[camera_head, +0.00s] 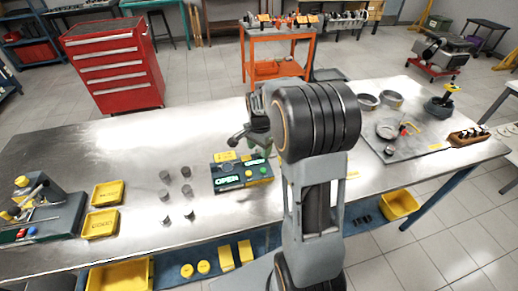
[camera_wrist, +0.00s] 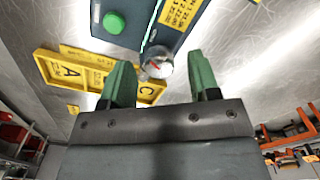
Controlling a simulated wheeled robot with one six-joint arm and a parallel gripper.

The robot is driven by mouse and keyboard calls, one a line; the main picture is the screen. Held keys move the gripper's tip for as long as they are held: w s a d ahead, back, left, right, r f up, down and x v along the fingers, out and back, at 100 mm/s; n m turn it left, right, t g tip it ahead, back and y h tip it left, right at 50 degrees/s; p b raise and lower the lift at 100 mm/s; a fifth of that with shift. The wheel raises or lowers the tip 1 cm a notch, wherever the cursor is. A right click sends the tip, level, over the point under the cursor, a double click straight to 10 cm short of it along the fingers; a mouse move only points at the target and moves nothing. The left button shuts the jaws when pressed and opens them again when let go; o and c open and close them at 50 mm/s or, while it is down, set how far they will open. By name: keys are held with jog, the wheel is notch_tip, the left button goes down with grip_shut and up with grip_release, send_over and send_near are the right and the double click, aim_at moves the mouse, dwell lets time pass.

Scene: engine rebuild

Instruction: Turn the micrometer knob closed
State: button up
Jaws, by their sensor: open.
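In the wrist view, a small round silvery knob (camera_wrist: 157,66) with a red mark sits at the edge of a dark box (camera_wrist: 140,32). The box also carries a green button (camera_wrist: 113,22) and a yellow label (camera_wrist: 180,12). My gripper (camera_wrist: 159,58) is open, with one green finger on each side of the knob; I cannot tell whether either touches it. In the head view, the dark box (camera_head: 233,187) stands on the bench with a lit green "OPEN" display. My gripper there is mostly hidden behind my arm, and I cannot make out the knob.
Several small grey cylinders (camera_head: 187,190) stand left of the box. Yellow trays (camera_head: 106,193) lie farther left. A yellow plate with letters (camera_wrist: 82,70) lies near the knob in the wrist view. A grey mat (camera_head: 400,155) with parts lies at right. The bench's back left is clear.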

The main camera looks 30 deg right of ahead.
jog(key=shift+f, duration=0.45)
jog(key=shift+c, duration=0.5)
jog(key=c, duration=0.7)
jog(key=shift+a, duration=0.1)
jog(key=shift+c, duration=0.7)
